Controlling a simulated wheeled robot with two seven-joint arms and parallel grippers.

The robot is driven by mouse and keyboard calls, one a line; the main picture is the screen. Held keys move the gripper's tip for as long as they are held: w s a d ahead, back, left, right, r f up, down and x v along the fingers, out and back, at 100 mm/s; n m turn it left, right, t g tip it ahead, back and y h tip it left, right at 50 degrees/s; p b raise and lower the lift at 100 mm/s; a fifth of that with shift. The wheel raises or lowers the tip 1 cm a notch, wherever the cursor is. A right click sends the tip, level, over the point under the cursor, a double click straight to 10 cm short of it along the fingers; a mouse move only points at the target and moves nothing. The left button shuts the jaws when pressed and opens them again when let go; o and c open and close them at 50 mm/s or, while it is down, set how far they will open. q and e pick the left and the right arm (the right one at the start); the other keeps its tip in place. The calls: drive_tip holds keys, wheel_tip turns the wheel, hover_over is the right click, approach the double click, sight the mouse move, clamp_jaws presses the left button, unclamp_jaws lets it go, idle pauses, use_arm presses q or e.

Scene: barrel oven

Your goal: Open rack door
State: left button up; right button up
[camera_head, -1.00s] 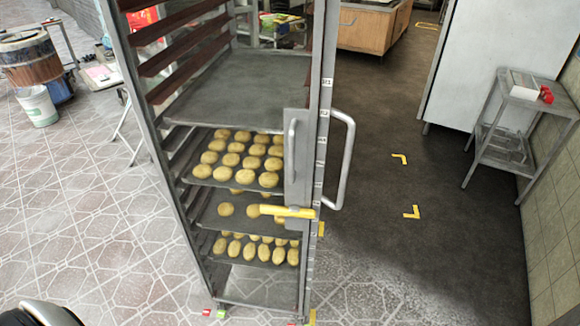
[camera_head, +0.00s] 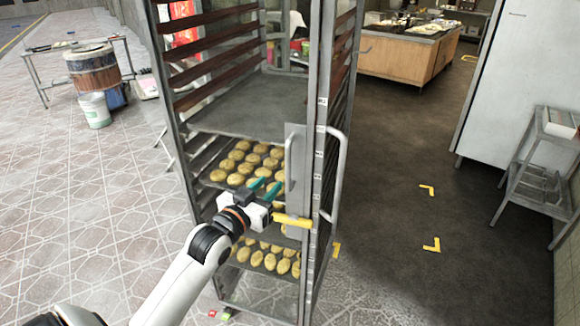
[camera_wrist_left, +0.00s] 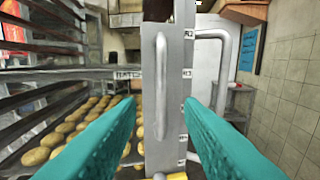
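The tall metal rack (camera_head: 312,230) stands in the middle of the head view, with trays of round buns (camera_head: 240,165) on several levels. Its near right post carries a grey plate with a vertical handle (camera_head: 293,160) and a yellow latch bar (camera_head: 292,221). A larger bar handle (camera_head: 338,165) is on the right side. My left gripper (camera_head: 264,190) has teal fingers and is open in front of the rack, just left of the plate. In the left wrist view the vertical handle (camera_wrist_left: 161,85) appears between the spread fingers, not gripped. My right gripper is not in view.
A small metal side table (camera_head: 540,165) and a white cabinet (camera_head: 510,80) stand at the right. A wooden barrel (camera_head: 93,70) and white bucket (camera_head: 95,110) are at the left.

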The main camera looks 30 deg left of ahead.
sight(287, 168)
use_arm(q)
drive_tip(key=w+p, duration=0.2)
drive_tip(key=w, duration=0.8)
drive_tip(key=shift+a, duration=0.2)
clamp_jaws()
